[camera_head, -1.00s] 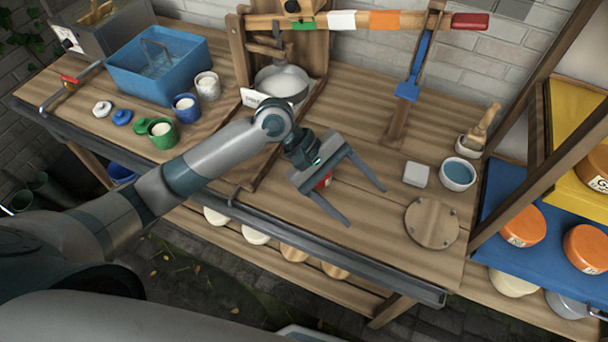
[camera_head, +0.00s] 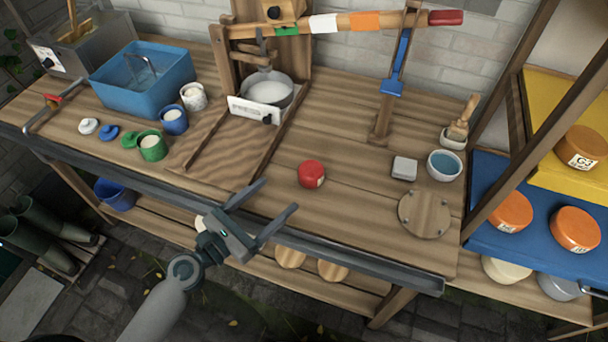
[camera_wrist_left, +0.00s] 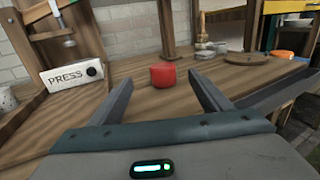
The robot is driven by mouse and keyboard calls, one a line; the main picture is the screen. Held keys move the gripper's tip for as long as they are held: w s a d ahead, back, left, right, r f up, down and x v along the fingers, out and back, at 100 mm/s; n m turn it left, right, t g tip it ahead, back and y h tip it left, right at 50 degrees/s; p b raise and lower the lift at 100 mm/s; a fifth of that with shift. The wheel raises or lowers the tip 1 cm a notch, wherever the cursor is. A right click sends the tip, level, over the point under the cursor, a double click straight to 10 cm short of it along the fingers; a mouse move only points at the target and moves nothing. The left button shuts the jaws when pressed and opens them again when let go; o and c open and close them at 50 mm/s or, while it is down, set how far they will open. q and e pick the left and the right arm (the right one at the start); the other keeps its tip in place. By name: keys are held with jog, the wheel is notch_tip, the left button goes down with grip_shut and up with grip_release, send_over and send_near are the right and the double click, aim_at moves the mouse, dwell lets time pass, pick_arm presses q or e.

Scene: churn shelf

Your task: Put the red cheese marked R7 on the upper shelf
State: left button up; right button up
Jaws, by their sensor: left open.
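A red cheese (camera_head: 312,174) with a small pale label lies flat on the wooden workbench. The mark on the label is too small to read. My left gripper (camera_head: 272,203) is open and empty at the bench's front edge, apart from the cheese. In the left wrist view, the red cheese (camera_wrist_left: 163,75) stands ahead of and between the two open fingers. The shelf at the right has an upper yellow board (camera_head: 549,103) with an orange G3 cheese (camera_head: 583,146) on it. The lower blue board (camera_head: 487,172) bears two orange cheeses.
A round wooden board (camera_head: 425,220), a grey block (camera_head: 404,168) and a bowl of blue liquid (camera_head: 444,166) stand right of the cheese. The press (camera_head: 262,95) is behind left. A slanted shelf post (camera_head: 540,140) stands before the shelf.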

aim_at(308, 170)
pick_arm(q)
jog(key=shift+w, duration=0.1)
jog(key=p+x, duration=0.3)
jog(key=x, duration=0.8)
jog(key=shift+w+d+f, duration=0.1)
jog(key=shift+w+d, duration=0.3)
jog(key=shift+d, duration=0.1)
jog(key=shift+f+x, duration=0.25)
jog(key=shift+x, duration=1.05)
jog(key=shift+f+x, duration=0.25)
jog(key=shift+x, duration=1.05)
jog(key=shift+s+d, duration=0.15)
jog(key=c, duration=1.3)
jog(key=shift+r, duration=0.1)
jog(key=shift+c, duration=0.2)
